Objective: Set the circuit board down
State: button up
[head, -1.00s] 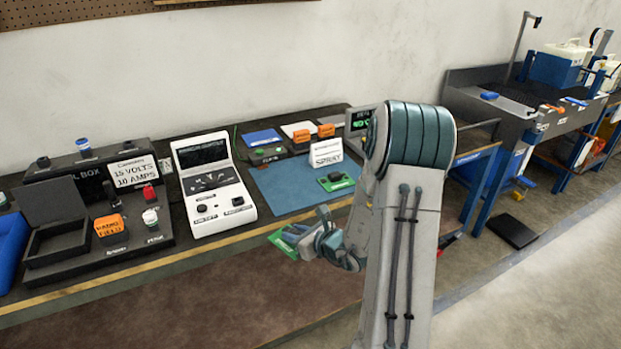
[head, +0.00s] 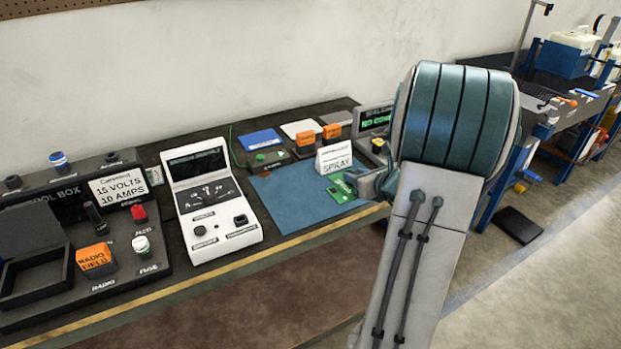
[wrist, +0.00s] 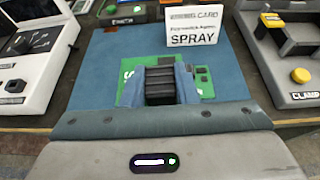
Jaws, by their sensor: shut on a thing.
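My gripper (wrist: 160,82) is shut on the green circuit board (wrist: 206,82), whose left and right parts show on either side of the fingers in the wrist view. The board is over the blue mat (wrist: 92,78), behind the mat's front edge. In the head view green board (head: 338,195) shows at the mat's right side, just left of my gripper (head: 366,184). My arm covers part of that area. I cannot tell whether the held board touches the mat, or whether a second board lies beneath it.
A white SPRAY sign (wrist: 193,30) stands behind the board. A white console (head: 209,198) is left of the mat. A device labelled CLAMP (wrist: 296,75) stands on the right. The mat's left part is clear.

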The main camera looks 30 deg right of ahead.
jog(key=shift+d+r+h, duration=0.15)
jog(key=shift+d+h, duration=0.15)
send_over(317, 204)
notch_tip(317, 204, down, 7)
jog(key=shift+r, duration=0.15)
jog(key=shift+f, duration=1.95)
jog(key=shift+f, duration=0.15)
jog(key=o, duration=1)
